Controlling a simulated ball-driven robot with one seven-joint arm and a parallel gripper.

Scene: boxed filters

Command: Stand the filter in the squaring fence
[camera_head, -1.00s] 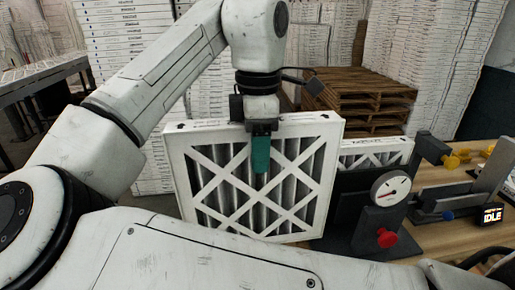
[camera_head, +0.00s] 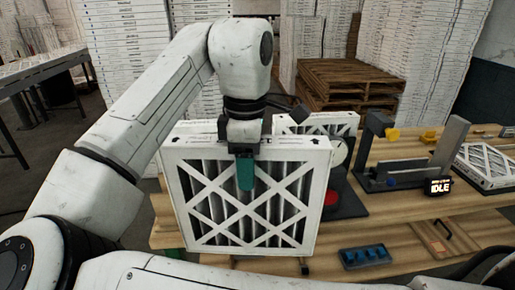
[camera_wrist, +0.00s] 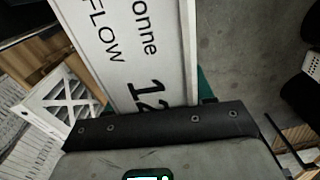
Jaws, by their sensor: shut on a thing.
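My gripper (camera_head: 245,172) is shut on the top edge of a white-framed pleated filter (camera_head: 206,239), its teal finger lying over the near face. The filter hangs upright in front of the bench, its lattice face toward the head camera. In the wrist view its printed white edge (camera_wrist: 125,45) runs up from the jaws, with "FLOW" and "12" legible. What looks like the squaring fence, a dark grey fixture (camera_head: 408,181) with upright plates and a yellow knob, stands on the bench to the right, apart from the filter. No filter shows in it.
Pallets (camera_head: 350,82) and stacked boxes stand behind.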

